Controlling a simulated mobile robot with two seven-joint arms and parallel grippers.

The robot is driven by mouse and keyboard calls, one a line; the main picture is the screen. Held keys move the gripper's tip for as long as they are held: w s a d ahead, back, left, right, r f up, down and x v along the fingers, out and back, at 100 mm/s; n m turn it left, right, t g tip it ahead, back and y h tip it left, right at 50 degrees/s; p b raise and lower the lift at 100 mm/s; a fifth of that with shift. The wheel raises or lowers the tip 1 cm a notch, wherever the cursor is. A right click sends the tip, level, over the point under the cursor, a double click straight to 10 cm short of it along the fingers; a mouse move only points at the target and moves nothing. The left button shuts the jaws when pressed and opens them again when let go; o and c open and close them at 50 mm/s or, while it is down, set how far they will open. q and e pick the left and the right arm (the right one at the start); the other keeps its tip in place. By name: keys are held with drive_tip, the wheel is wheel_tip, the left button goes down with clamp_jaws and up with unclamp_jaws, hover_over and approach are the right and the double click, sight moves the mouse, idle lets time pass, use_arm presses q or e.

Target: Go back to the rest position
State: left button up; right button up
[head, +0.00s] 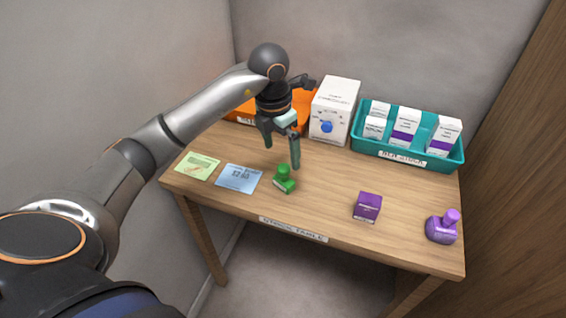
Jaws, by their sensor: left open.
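My left arm comes in from the left and reaches over the wooden table (320,195). My left gripper (281,156) points down, open, with nothing between its fingers. It is above and just behind a green stamp (284,180) that stands on the table, and looks apart from it. My right gripper is not in view.
A green card (198,166) and a blue card (239,178) lie at left. A purple box (367,207) and purple stamp (442,227) stand at right. Behind are an orange tray (240,112), a white box (335,108) and a teal tray (405,158) holding several boxes.

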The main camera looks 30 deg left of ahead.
use_arm(q)
drive_tip(key=shift+s+r, duration=0.1)
drive_tip(key=shift+r, duration=0.8)
